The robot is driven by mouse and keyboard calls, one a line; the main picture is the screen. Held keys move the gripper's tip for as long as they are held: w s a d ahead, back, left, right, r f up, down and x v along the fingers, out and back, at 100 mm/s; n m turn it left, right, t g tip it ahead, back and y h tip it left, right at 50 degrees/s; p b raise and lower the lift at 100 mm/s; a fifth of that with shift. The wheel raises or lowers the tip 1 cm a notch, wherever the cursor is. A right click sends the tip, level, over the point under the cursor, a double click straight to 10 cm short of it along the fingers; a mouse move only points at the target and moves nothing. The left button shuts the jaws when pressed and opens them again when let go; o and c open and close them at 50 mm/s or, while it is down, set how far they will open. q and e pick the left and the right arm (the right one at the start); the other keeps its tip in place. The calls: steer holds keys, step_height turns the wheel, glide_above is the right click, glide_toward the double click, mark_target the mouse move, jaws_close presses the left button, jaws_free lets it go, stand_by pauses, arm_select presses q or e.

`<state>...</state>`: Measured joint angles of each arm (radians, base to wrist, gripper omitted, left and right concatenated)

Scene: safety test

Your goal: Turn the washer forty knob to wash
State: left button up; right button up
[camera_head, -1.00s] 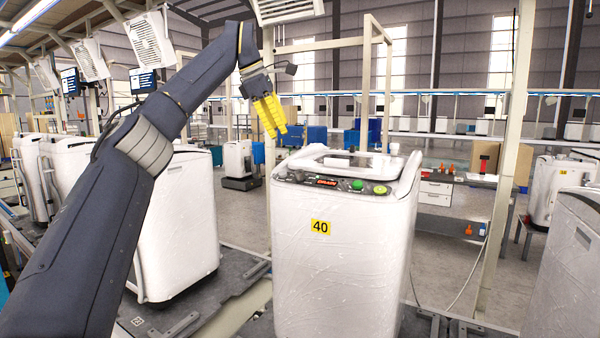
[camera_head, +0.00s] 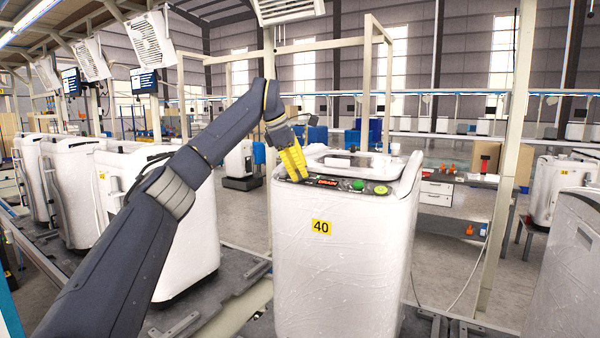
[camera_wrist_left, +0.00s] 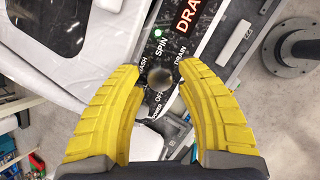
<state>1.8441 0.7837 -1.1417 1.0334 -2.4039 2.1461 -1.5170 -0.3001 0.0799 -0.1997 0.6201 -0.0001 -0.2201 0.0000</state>
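The washer marked 40 (camera_head: 345,265) stands upright in the middle of the head view, white and wrapped in plastic. Its dark control panel (camera_head: 345,184) runs along the front of the top. My left gripper (camera_head: 300,179) has yellow fingers pointing down at the panel's left end. In the left wrist view, the two fingers (camera_wrist_left: 157,68) are apart, one on each side of a round knob (camera_wrist_left: 159,79). Labels WASH, SPIN, DRAIN and POWER OFF lie around the knob. I cannot tell whether the fingers touch it. My right gripper is in neither view.
Another white washer (camera_head: 185,250) stands to the left, behind my left arm. A grey-white machine (camera_head: 565,270) is at the right edge. A cabinet (camera_head: 437,189) stands behind.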

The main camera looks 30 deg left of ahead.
arm_select(q)
steer(key=shift+w+f, duration=0.2)
steer(key=shift+f, duration=0.1)
jaws_close()
stand_by(0.5)
